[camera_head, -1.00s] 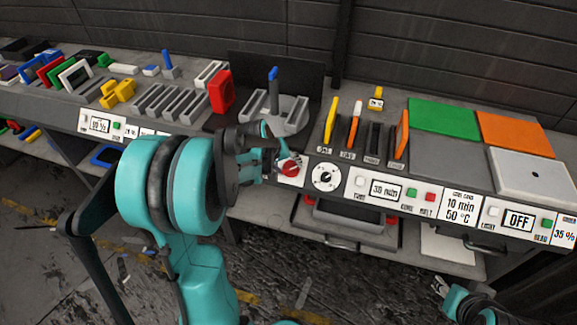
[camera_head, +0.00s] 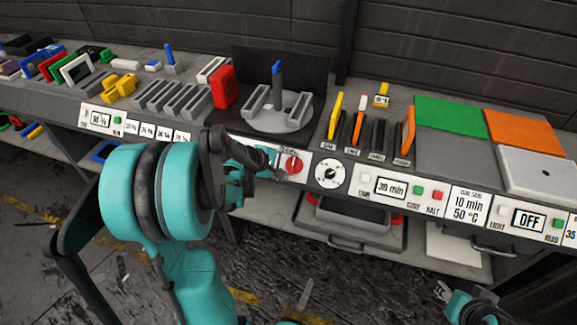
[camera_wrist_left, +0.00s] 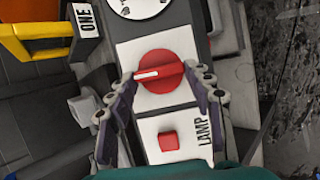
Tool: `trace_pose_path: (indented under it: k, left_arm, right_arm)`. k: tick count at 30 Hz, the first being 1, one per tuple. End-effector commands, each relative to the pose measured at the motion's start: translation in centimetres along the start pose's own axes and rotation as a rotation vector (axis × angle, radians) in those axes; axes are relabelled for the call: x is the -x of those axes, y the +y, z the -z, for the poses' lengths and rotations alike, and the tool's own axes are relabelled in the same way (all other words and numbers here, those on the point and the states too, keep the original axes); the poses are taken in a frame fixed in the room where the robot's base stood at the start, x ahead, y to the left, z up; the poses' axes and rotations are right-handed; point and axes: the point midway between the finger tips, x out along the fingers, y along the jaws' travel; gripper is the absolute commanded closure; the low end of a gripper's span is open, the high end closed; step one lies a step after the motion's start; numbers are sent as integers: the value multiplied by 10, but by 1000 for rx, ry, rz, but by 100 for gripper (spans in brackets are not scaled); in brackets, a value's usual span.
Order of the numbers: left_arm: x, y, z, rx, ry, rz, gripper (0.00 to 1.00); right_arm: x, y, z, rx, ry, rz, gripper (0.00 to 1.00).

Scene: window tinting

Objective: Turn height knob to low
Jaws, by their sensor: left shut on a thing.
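The red round knob (camera_head: 292,164) sits on the white front panel of the bench. In the left wrist view the knob (camera_wrist_left: 160,72) shows a white pointer mark towards the picture's left. My left gripper (camera_head: 276,162) is at the knob, coming from the left. In the left wrist view the fingers of my left gripper (camera_wrist_left: 166,90) stand on both sides of the knob, shut on it. I cannot read a height label by the knob. My right gripper (camera_head: 443,290) shows only in part at the bottom right, apart from the bench.
A white dial (camera_head: 330,174) is just right of the knob. A red square button (camera_wrist_left: 169,141) beside the word LAMP lies near the knob. A grey round stand (camera_head: 270,118) with a blue-handled piece is behind. A green panel (camera_head: 450,115) lies further right.

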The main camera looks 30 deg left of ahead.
Motion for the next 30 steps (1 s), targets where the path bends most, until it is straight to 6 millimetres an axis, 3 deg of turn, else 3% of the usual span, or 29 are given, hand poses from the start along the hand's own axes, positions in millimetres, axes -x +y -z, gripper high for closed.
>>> trace_pose_path:
  k: [13, 30]
  left_arm:
    - [-1, -7, -1, 392, 1, -162, 77]
    - [-2, -11, -6, 889, -1, -369, 77]
  right_arm:
    - [-17, 0, -12, 0, 0, 0, 60]
    - [-20, 0, -15, 0, 0, 0, 60]
